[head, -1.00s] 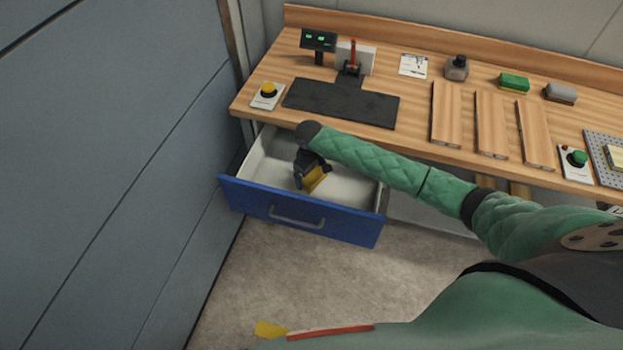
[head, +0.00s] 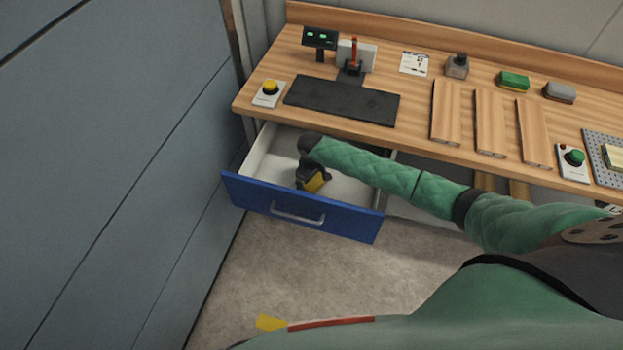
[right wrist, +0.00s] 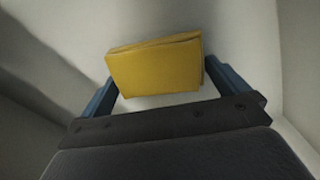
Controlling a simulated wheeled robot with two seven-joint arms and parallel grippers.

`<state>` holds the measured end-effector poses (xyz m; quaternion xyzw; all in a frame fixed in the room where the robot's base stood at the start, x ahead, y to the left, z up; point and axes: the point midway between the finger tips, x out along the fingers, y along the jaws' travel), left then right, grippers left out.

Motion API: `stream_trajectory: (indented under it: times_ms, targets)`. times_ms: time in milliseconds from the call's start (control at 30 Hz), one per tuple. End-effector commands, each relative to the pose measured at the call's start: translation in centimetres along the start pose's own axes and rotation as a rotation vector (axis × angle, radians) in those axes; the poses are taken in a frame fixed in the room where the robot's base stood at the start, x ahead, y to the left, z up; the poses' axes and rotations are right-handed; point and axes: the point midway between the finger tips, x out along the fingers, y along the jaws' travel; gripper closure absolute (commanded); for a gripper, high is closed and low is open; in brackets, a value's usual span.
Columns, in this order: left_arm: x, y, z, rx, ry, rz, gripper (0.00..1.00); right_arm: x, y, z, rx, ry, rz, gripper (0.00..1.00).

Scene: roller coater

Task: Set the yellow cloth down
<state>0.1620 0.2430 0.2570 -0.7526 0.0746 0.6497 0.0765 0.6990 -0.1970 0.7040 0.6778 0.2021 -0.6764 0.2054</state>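The yellow cloth (head: 314,183) is a folded block inside the open blue drawer, low over its pale floor. It also shows in the right wrist view (right wrist: 155,68), between the two blue fingers. My right gripper (head: 312,178) reaches down into the drawer around the cloth. Its fingers (right wrist: 160,88) are spread wide, one on each side of the cloth and very close to its edges. Any gap there is too small to make out. My left gripper is not in view.
The drawer (head: 300,213) is pulled out below the wooden bench (head: 415,125); its walls surround my gripper. The bench holds a yellow button box (head: 268,94), a black mat (head: 340,100), wooden boards (head: 490,122) and a green-button box (head: 573,163). A grey wall stands at left.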

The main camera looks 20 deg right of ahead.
Motion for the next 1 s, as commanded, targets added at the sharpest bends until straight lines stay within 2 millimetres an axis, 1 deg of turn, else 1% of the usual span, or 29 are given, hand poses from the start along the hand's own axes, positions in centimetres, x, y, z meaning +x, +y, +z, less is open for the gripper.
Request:
stream_trajectory:
  times_ms: [267,367,433,467,533,600,800,1000]
  targets:
    - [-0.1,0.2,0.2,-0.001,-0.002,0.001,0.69,-0.2,0.1,0.0,0.0,0.0,0.001,0.0]
    - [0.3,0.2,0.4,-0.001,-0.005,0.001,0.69,-0.7,0.1,0.0,0.0,0.0,0.001,0.0]
    - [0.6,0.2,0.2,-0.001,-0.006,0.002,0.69,-1.6,0.1,0.0,-0.001,0.002,0.002,0.0]
    - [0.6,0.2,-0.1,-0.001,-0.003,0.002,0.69,-2.0,0.1,0.0,-0.001,0.001,0.002,0.0]
    - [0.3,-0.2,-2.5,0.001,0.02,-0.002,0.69,-3.2,0.1,-0.1,-0.001,0.003,0.002,0.0]
    - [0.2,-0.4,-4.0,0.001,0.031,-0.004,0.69,-4.6,0.1,-0.1,0.0,0.003,0.001,0.0]
    - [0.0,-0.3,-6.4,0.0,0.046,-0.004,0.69,-8.4,0.1,-0.1,-0.001,0.002,0.001,0.0]
    - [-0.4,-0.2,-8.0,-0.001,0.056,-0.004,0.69,-11.2,0.1,-0.1,0.0,0.001,0.001,0.0]
